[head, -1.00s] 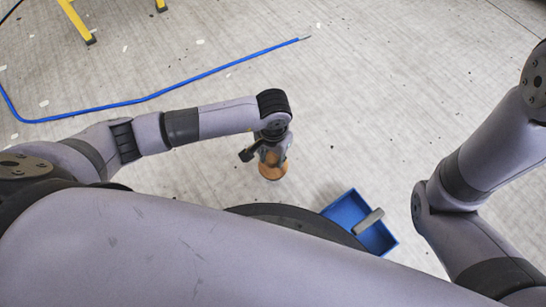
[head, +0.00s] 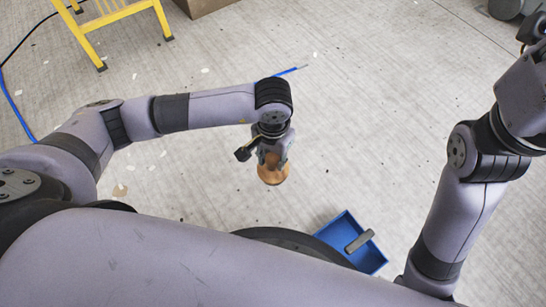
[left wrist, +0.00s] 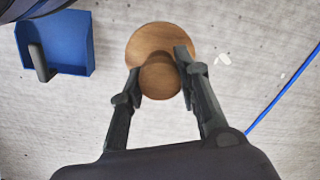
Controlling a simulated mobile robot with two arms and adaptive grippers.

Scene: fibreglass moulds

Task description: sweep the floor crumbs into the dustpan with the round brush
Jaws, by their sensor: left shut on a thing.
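The round brush (head: 272,170) is wooden, with a knob on a wider round base. My left gripper (head: 272,150) is shut on it. In the left wrist view the two fingers (left wrist: 158,82) close on the brush's knob, and the base (left wrist: 150,37) shows beyond. Whether the brush touches the floor I cannot tell. The blue dustpan (head: 341,231), with a grey handle, lies on the floor to the right of and nearer than the brush. It also shows in the left wrist view (left wrist: 70,30). Small dark specks (head: 327,171), possibly crumbs, lie on the floor. My right gripper is not clearly seen.
A yellow ladder-like stand (head: 130,13) and a cardboard box (head: 205,6) are at the top. A blue hose (head: 17,108) lies on the floor at the left. Pale scraps (head: 120,190) are scattered about. The floor beyond the brush is largely clear.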

